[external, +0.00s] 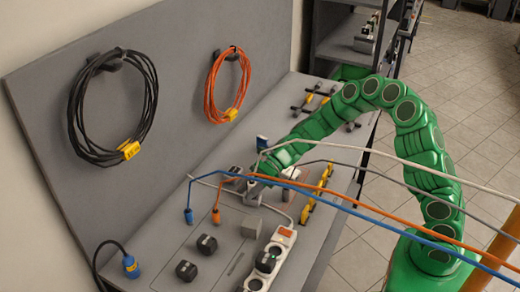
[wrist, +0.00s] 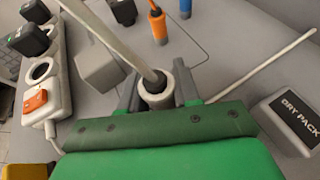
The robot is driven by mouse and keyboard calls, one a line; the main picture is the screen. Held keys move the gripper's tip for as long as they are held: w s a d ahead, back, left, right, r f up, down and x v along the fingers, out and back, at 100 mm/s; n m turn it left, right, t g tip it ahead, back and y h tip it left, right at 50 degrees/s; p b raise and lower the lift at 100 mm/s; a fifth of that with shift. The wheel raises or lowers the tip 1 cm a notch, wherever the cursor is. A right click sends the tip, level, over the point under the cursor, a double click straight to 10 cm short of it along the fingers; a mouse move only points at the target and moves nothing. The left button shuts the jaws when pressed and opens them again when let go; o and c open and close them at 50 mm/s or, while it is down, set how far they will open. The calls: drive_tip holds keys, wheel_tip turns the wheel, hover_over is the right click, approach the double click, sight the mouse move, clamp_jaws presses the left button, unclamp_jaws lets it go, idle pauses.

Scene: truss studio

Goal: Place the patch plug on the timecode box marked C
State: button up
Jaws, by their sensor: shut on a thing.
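My gripper (wrist: 158,98) is shut on a pale grey round plug (wrist: 157,92), with a finger on each side of it. A light grey cable rises from the plug's top towards the upper left of the wrist view. In the external view my gripper (external: 248,186) is low over the sloped grey panel, and the plug is too small to make out. Two small black boxes (external: 206,244) (external: 186,270) are on the panel's near part. I cannot read a letter C on any box, so I cannot tell which one is the timecode box.
An orange plug (wrist: 158,27) and a blue plug (wrist: 185,8) stand beyond my gripper. A plain grey block (wrist: 100,68) and a power strip (wrist: 45,95) are to the left. A DRY PACK box (wrist: 290,122) is at right. Loose cables cross the external view.

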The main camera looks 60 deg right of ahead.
drive_tip(key=shift+f, duration=0.1)
drive_tip(key=o, duration=1)
drive_tip(key=shift+o, duration=0.2)
